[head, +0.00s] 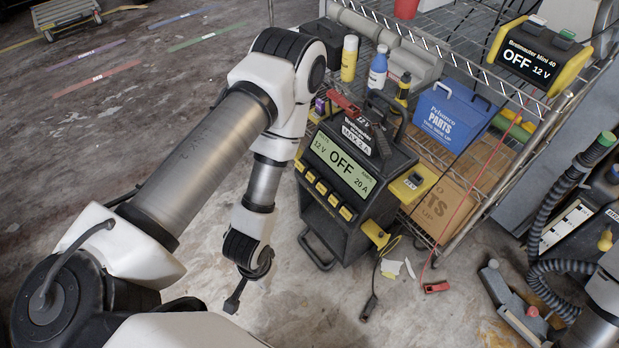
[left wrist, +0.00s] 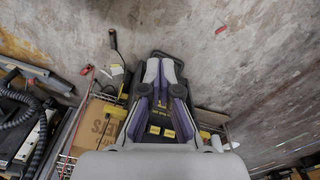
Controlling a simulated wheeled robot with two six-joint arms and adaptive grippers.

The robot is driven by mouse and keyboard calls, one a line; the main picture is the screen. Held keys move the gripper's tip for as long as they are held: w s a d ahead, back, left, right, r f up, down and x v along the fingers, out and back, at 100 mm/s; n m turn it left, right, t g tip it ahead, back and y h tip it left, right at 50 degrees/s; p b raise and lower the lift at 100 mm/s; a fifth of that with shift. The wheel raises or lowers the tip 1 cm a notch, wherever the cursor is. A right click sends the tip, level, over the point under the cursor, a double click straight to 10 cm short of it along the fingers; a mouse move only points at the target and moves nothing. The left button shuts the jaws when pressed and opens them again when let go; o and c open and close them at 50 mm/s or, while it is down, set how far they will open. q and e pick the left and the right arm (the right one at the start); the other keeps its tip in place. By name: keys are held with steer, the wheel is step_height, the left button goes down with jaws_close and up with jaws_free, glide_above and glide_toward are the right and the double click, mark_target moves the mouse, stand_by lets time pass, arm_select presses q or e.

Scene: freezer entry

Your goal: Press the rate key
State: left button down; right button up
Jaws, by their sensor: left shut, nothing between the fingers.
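The charger (head: 345,235) is a dark upright unit on the floor, in front of the wire rack. Its lit display (head: 341,165) reads OFF, 12 V and 20 A. Below the display runs a slanting row of several yellow keys (head: 321,187); their labels are too small to read, so I cannot tell which is the rate key. In the left wrist view yellow keys (left wrist: 167,133) show beyond the fingers. My right gripper is not in view.
A wire rack (head: 475,215) behind the charger holds a blue parts bin (head: 450,115), bottles and a cardboard box (head: 445,205). A second display unit (head: 535,58) also reads OFF. Cables and a red clamp (head: 436,287) lie at the right.

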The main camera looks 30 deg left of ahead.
arm_select(q)
steer(key=w+t, duration=0.3)
steer(key=w, duration=0.2)
steer(key=n+t+y+b, duration=0.25)
steer(key=t+b, duration=0.75)
steer(key=b, duration=1.3)
glide_toward(311, 177)
steer(key=s+r, duration=0.5)
steer(key=r, duration=0.1)
steer(key=w+a+f+n+t+y+b, duration=0.2)
steer(key=a+b, duration=0.3)
steer(key=b, duration=0.9)
steer(key=shift+w+a+f+y+b, duration=0.45)
steer(key=shift+w+f, duration=0.3)
steer(key=shift+w, duration=0.1)
steer(key=w+d+f+b, duration=0.3)
steer(key=w+f+b, duration=0.1)
steer(key=w, duration=0.3)
steer(key=shift+f+b, duration=0.35)
steer(key=shift+b, duration=0.55)
